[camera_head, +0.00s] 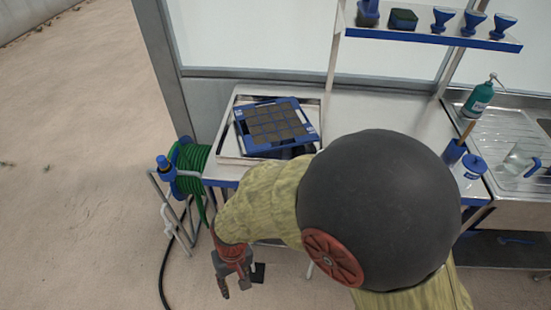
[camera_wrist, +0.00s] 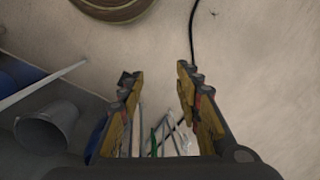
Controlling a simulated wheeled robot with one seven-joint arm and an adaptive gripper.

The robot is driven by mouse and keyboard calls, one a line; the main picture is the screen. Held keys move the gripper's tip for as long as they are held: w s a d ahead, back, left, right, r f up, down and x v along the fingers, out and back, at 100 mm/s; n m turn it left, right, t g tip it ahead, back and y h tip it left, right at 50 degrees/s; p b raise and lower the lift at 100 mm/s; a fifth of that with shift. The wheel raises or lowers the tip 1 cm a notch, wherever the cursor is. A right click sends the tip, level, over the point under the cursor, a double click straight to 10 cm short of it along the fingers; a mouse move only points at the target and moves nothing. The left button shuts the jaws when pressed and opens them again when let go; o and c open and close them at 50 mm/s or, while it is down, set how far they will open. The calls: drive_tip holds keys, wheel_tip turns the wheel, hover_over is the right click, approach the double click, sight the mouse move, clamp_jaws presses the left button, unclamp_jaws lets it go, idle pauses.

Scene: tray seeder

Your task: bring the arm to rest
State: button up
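My arm reaches across the lower middle of the head view, with a large dark joint cover nearest the camera. My gripper (camera_head: 238,286) hangs low in front of the bench, left of the bench's front edge and over the sandy floor. In the wrist view my gripper (camera_wrist: 156,85) has its two fingers spread apart, with nothing between the tips but floor. No object is held.
A blue seed tray (camera_head: 262,141) with dark soil cells sits tilted in a metal tray (camera_head: 229,149) on the bench. A green hose reel (camera_head: 190,165) stands left of the bench. A bucket (camera_wrist: 48,128) shows in the wrist view. The floor at left is clear.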

drive_tip(key=w+d+r+m+t, duration=0.1)
drive_tip(key=d+r+m+t, duration=0.2)
drive_tip(key=d+r, duration=1.2)
drive_tip(key=w+d+r+m+t+h, duration=0.1)
drive_tip(key=d+r+m+t, duration=0.2)
drive_tip(key=d+r, duration=1.2)
drive_tip(key=shift+w+d+t+p, duration=0.35)
drive_tip(key=shift+d+t, duration=0.25)
drive_tip(key=shift+t, duration=0.1)
